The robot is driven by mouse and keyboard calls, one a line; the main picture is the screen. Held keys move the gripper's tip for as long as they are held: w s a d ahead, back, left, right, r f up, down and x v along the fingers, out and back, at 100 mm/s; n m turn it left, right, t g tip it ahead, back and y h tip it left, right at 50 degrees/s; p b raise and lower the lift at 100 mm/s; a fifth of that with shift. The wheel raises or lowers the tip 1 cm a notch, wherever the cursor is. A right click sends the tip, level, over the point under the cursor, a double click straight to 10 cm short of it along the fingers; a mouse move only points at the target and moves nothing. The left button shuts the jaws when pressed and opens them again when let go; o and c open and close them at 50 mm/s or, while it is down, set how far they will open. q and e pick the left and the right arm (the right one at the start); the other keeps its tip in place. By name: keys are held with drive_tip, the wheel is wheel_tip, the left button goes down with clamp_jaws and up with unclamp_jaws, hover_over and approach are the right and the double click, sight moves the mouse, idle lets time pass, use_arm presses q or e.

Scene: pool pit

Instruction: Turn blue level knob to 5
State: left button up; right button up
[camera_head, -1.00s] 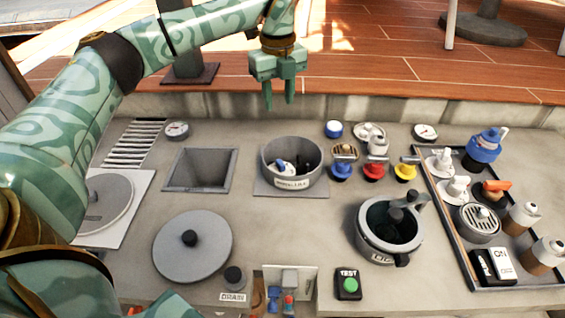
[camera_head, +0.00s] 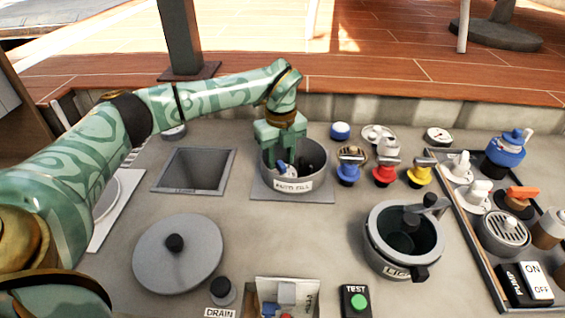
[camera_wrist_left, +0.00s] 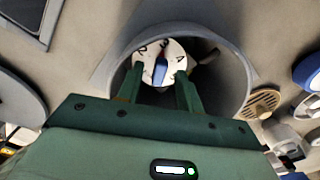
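The blue level knob (camera_head: 281,168) is inside the grey round auto-fill pot (camera_head: 312,158), partly hidden by my left gripper. In the left wrist view the knob is a blue bar (camera_wrist_left: 160,70) on a white dial (camera_wrist_left: 172,50) marked with digits; 2, 3 and 4 seem readable. My left gripper (camera_head: 285,160) reaches down into the pot. Its two green fingers (camera_wrist_left: 159,76) are apart, one on each side of the blue bar, with gaps visible. My right gripper is not in view.
Blue, red and yellow valve handles (camera_head: 384,172) stand right of the pot. An open square pit (camera_head: 196,171) is left, a round grey lid (camera_head: 178,255) nearer. A grey lidded vessel (camera_head: 404,240) stands front right. A tray (camera_head: 478,255) with fittings is at far right.

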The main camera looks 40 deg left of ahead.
use_arm(q)
drive_tip(key=shift+f, duration=0.5)
clamp_jaws()
drive_tip(key=shift+r, duration=0.1)
